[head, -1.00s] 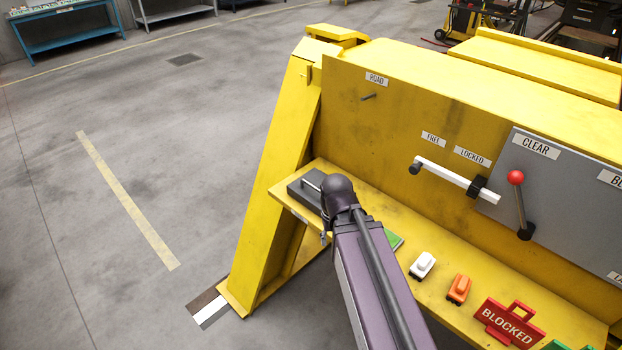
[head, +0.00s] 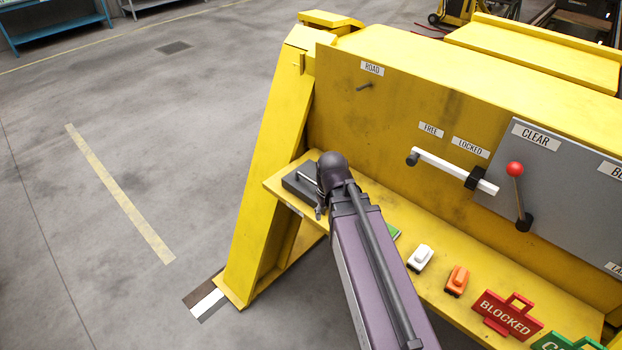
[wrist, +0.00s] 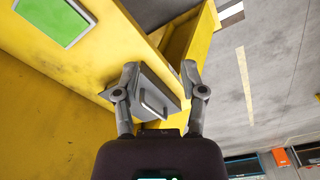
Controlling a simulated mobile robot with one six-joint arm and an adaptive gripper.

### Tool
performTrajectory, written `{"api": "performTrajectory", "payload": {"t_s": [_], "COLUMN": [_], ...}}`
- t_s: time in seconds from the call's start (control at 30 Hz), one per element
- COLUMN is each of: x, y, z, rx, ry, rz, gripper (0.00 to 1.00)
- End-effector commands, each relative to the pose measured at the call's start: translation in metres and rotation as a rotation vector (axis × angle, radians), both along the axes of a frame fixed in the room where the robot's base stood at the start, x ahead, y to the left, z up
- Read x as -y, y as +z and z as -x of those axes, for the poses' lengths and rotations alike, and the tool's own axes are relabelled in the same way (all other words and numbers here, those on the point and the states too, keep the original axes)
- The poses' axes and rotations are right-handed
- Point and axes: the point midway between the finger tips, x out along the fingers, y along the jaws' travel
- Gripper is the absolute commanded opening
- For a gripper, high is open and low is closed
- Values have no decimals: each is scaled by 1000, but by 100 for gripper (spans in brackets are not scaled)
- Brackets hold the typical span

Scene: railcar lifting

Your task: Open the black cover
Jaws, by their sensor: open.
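The black cover (head: 299,184) shows as a dark grey flat box top at the left end of the yellow shelf, partly hidden by my arm. In the wrist view the cover (wrist: 163,88) looks grey, with a U-shaped handle (wrist: 151,104) on its face. The cover looks shut. My gripper (wrist: 160,72) is open, with one finger on each side of the cover in the picture and nothing held between them. In the head view my gripper (head: 320,210) is mostly hidden by my own arm, close by the cover's right side. I cannot tell whether it touches.
Above are a white lever (head: 445,168) and a red-knobbed lever (head: 517,190). Floor at left is clear.

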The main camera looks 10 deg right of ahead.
Motion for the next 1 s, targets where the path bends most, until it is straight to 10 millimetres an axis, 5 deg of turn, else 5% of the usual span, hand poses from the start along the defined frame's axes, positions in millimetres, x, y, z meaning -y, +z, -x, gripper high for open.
{"api": "performTrajectory", "payload": {"t_s": [0.3,0.5,1.0], "x": [9,14,15], "y": [20,31,34], "z": [-119,-169,-181], "rx": [227,341,376], "ry": [330,486,536], "rz": [19,60,78], "gripper": [54,54,54]}}
